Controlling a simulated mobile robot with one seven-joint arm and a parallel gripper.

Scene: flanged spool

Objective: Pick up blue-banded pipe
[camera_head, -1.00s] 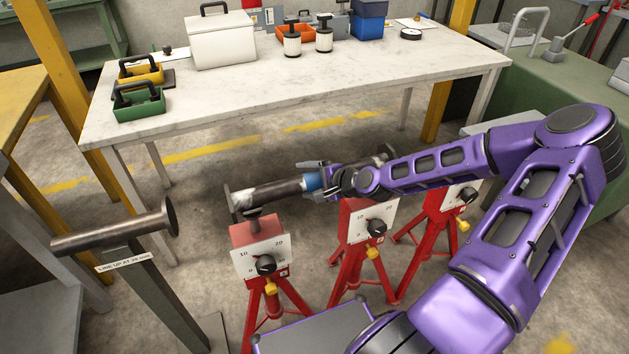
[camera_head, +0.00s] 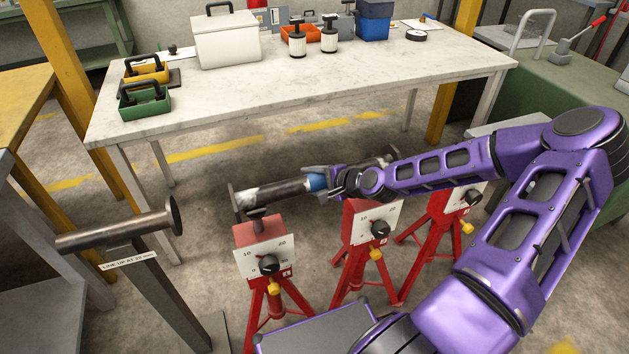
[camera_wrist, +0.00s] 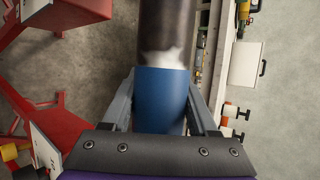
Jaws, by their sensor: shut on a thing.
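The blue-banded pipe (camera_head: 275,193) is a dark metal pipe with a flange at its left end, lying across the red jack stands. Its blue band (camera_head: 317,182) is next to my gripper (camera_head: 322,180), which is shut on it. In the wrist view the blue band (camera_wrist: 160,98) sits between the two fingers of my gripper (camera_wrist: 160,100). A pale patch shows on the pipe just past the band. My gripper and arm hide the pipe's middle, and a dark piece (camera_head: 378,162) shows behind my arm. I cannot tell if the pipe touches its supports.
Red stands with dials (camera_head: 262,258), (camera_head: 375,228) stand below the pipe. A fixed flanged pipe (camera_head: 115,232) on a post, labelled "LINE UP AT", is at left. A white table (camera_head: 290,92) with boxes and spools is behind. Floor shows between them.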

